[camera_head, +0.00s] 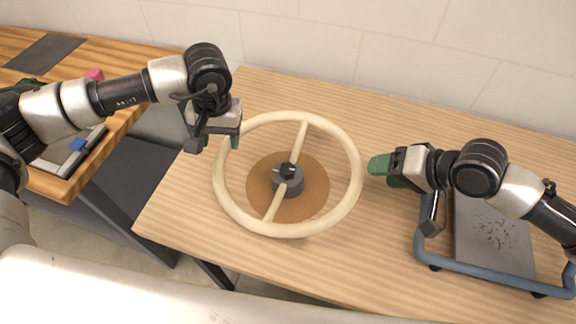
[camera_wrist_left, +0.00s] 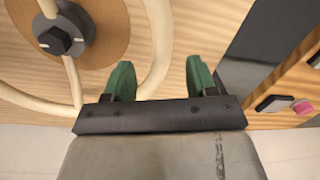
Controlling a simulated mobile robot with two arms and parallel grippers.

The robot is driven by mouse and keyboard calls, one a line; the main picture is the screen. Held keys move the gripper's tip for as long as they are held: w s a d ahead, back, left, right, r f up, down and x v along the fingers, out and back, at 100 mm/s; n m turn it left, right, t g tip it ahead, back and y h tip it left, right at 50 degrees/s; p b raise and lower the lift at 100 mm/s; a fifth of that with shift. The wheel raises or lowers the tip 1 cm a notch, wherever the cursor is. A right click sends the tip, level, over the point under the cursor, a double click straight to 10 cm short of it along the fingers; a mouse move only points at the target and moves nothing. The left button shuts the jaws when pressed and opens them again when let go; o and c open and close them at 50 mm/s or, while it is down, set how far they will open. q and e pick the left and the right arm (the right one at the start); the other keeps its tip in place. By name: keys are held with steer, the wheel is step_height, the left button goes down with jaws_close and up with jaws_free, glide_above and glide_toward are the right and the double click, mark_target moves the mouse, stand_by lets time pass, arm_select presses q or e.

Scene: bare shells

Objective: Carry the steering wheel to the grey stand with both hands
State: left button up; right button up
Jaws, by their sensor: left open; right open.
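The steering wheel (camera_head: 355,197) is a cream ring with two spokes and a grey hub (camera_head: 288,186) with a dark knob. It lies over a round brown mat (camera_head: 318,185) on the wooden table. My left gripper (camera_head: 222,141) is open at the rim's upper left. In the left wrist view, the rim of the wheel (camera_wrist_left: 160,38) passes between its green fingers (camera_wrist_left: 160,78); I cannot tell whether they touch. My right gripper (camera_head: 383,169) is open just right of the rim, apart from it. A grey speckled plate (camera_head: 490,235) lies at right; I cannot tell if it is the grey stand.
A blue tubular frame (camera_head: 470,265) surrounds the grey plate, under my right arm. A second wooden table (camera_head: 25,40) at left holds a dark mat (camera_head: 45,53), a pink block (camera_head: 94,74) and a tray with a blue piece (camera_head: 78,144). A wall (camera_head: 400,40) closes the back.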

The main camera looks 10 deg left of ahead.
mark_target(221, 152)
arm_select(q)
steer(key=f, duration=0.8)
steer(key=shift+a+f, duration=0.15)
steer(key=shift+a, duration=0.15)
arm_select(e)
steer(key=x, duration=0.8)
steer(key=shift+a+f, duration=0.1)
steer(key=shift+a, duration=0.05)
arm_select(q)
steer(key=shift+c, duration=0.3)
arm_select(e)
steer(key=shift+c, duration=0.3)
arm_select(q)
jaws_close()
arm_select(e)
jaws_close()
